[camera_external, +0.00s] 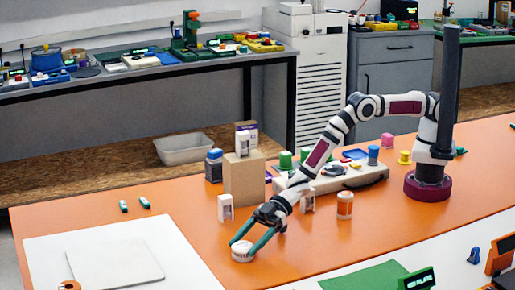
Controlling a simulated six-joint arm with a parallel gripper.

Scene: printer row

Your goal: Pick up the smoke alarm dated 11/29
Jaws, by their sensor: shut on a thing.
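A small round white thing (242,252), which looks like a smoke alarm, is at the front of the orange table, just right of a white sheet. My gripper (248,243) reaches down to it from the upper right. Its two green fingers are closed on the white thing's sides. The white thing looks to be at table level; I cannot tell whether it touches the table. No date can be read on it at this size.
A white box (225,207) and a tan carton (244,178) stand behind my gripper. An orange-and-white jar (345,205) stands to the right. A white sheet (50,258) with a pale panel (115,262) lies left. A green mat (365,277) lies front right. The orange table between is clear.

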